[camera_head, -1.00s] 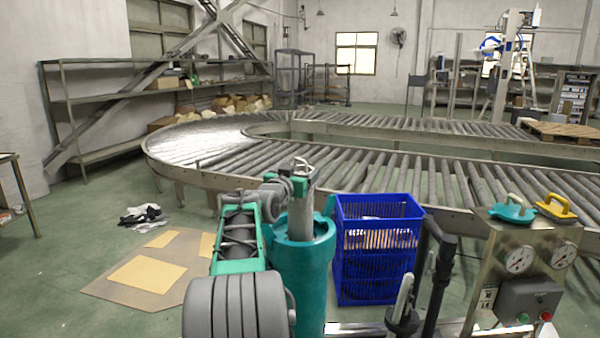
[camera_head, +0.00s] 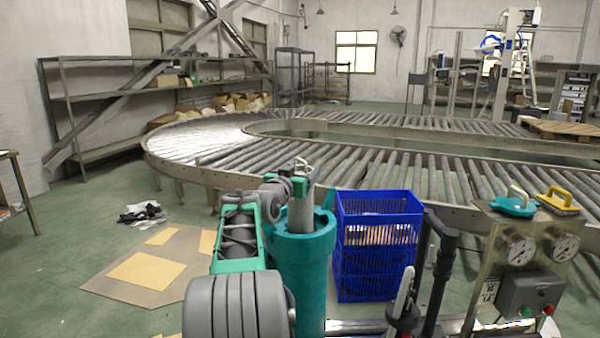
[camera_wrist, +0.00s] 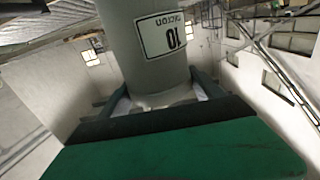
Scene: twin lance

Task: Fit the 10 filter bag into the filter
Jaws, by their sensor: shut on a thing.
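The 10 filter bag (camera_head: 301,211) is a pale grey upright cylinder with a wire-like handle on top. My gripper (camera_head: 297,187) is shut around its upper part. The bag stands over the mouth of the teal cylindrical filter (camera_head: 303,268), and its lower end is hidden behind or inside the rim; how deep it sits I cannot tell. In the wrist view the bag (camera_wrist: 150,75) fills the middle between my fingers (camera_wrist: 160,100), with an upside-down "10 micron" label facing the camera.
A blue slatted crate (camera_head: 378,270) stands just right of the filter. A roller conveyor (camera_head: 400,160) curves behind. Cardboard lies on the floor at left.

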